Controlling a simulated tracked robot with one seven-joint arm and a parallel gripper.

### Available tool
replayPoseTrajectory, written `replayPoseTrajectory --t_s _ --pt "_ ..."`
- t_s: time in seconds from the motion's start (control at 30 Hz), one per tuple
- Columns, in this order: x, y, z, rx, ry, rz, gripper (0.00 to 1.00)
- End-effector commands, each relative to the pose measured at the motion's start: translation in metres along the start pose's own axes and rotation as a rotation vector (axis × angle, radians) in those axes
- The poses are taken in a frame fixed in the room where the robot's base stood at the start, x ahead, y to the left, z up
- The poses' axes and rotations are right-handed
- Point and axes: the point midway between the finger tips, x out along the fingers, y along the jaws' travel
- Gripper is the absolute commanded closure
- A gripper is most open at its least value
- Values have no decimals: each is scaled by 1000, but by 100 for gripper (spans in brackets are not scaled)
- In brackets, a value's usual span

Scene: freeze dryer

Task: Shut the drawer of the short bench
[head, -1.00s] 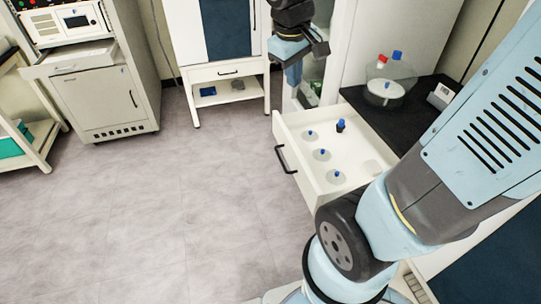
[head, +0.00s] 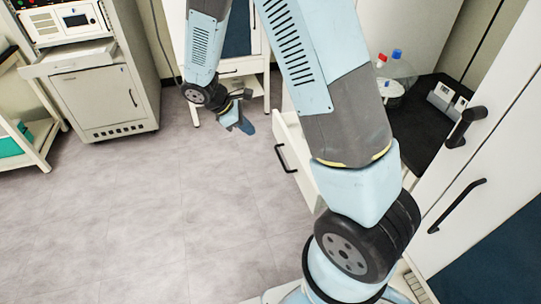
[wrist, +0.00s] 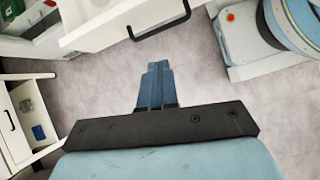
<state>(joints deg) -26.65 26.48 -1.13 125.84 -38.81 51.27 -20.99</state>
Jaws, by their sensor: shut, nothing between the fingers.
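The white drawer (head: 301,172) of the short bench stands pulled out, with a black bar handle (head: 285,158) on its front. My arm hides most of its inside in the head view. The bench's black top (head: 424,125) shows behind the arm. My gripper (head: 248,127) is shut and empty, left of the drawer front and apart from it, above open floor. In the wrist view, the blue fingers (wrist: 155,70) are together, with bare floor around them. The drawer front (wrist: 110,22) and its handle (wrist: 162,30) are beyond the tips at the top.
A white cabinet with an open lower shelf stands at the back; its shelf (wrist: 28,115) shows at left in the wrist view. A tall instrument cabinet (head: 100,95) and a cart (head: 40,150) stand at left. The floor (head: 150,220) between is clear. Bottles (head: 397,65) stand on the bench.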

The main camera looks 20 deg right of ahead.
Motion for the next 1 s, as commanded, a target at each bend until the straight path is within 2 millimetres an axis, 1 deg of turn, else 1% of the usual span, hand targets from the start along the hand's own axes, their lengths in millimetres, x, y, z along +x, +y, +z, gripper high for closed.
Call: replayPoseTrajectory --t_s 0.03,0.1,0.2,0.3,0.4,0.57,0.67,1.0 --pt "10 -2 -13 -48 -22 3 100" --pt "20 -3 -26 -103 -45 9 100" --pt "31 -5 -40 -161 -70 16 100" --pt "38 -6 -49 -200 -85 21 100" --pt "43 -7 -53 -218 -93 22 100" --pt "55 -6 -52 -222 -94 23 100" --pt "69 -6 -51 -222 -95 21 100" --pt "129 -4 -46 -222 -96 21 100"
